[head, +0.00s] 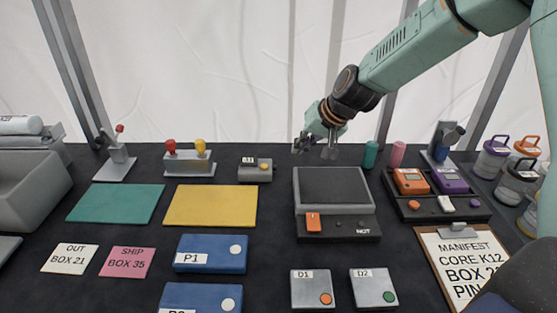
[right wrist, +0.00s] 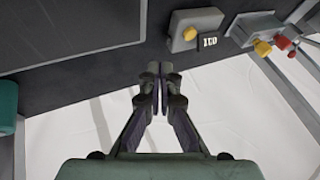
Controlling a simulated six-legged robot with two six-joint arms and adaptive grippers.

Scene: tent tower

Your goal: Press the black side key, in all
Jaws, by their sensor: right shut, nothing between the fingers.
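A grey device (head: 335,205) with a dark flat top stands in the middle of the table. Its front strip has an orange switch (head: 313,222), small dark buttons (head: 338,223) and a short white label. I cannot tell from here which dark part is the black side key; the device's sides are barely visible. My right gripper (head: 318,148) hangs above and behind the device's back edge, apart from it. In the right wrist view its fingers (right wrist: 160,72) are together with nothing between them. My left gripper is not in view.
A small grey box with a yellow button (head: 264,167) stands left of the device. A teal cylinder (head: 370,154) and pink cylinder (head: 397,153) stand behind right. A black tray (head: 460,212) holds orange and purple units. A clipboard (head: 465,260) lies front right. Blue box P1 (head: 210,254) lies front left.

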